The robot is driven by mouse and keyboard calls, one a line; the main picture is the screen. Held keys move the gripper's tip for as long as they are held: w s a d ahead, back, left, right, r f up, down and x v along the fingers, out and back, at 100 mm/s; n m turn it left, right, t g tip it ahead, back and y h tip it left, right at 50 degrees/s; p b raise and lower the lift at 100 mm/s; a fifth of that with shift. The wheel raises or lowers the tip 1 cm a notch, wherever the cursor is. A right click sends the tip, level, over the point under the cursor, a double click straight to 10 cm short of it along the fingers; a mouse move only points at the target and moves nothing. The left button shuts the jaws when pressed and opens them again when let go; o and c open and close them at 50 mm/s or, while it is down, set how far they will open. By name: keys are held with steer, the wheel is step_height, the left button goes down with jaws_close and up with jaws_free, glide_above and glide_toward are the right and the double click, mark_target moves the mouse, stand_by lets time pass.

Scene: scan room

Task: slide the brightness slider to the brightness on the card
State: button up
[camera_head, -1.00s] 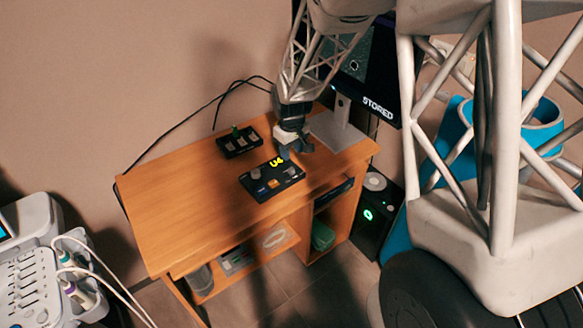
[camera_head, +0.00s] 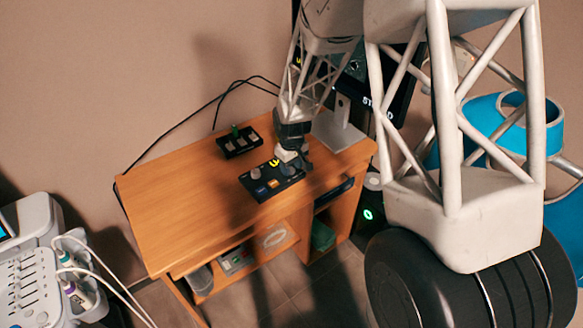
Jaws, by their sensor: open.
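A black control box (camera_head: 262,191) with a yellow marking, a pale knob (camera_head: 255,173) and small coloured keys lies on the wooden desk (camera_head: 165,222). A second black box (camera_head: 231,148) with pale keys and a green piece (camera_head: 235,130) sits behind it. I cannot tell which part is the brightness slider. My gripper (camera_head: 297,164) is open at the right end of the nearer box, over or touching it; contact is unclear. It hides that end. A monitor (camera_head: 376,82) behind my arm shows partly covered letters. No card can be made out.
The left of the desk is bare. A cable (camera_head: 215,103) runs along the wall behind it. An ultrasound-like console (camera_head: 35,275) stands at the lower left. Shelves under the desk hold small items, and a dark computer case (camera_head: 371,212) is at the right.

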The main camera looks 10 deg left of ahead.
steer(key=shift+f, duration=0.45)
jaws_close()
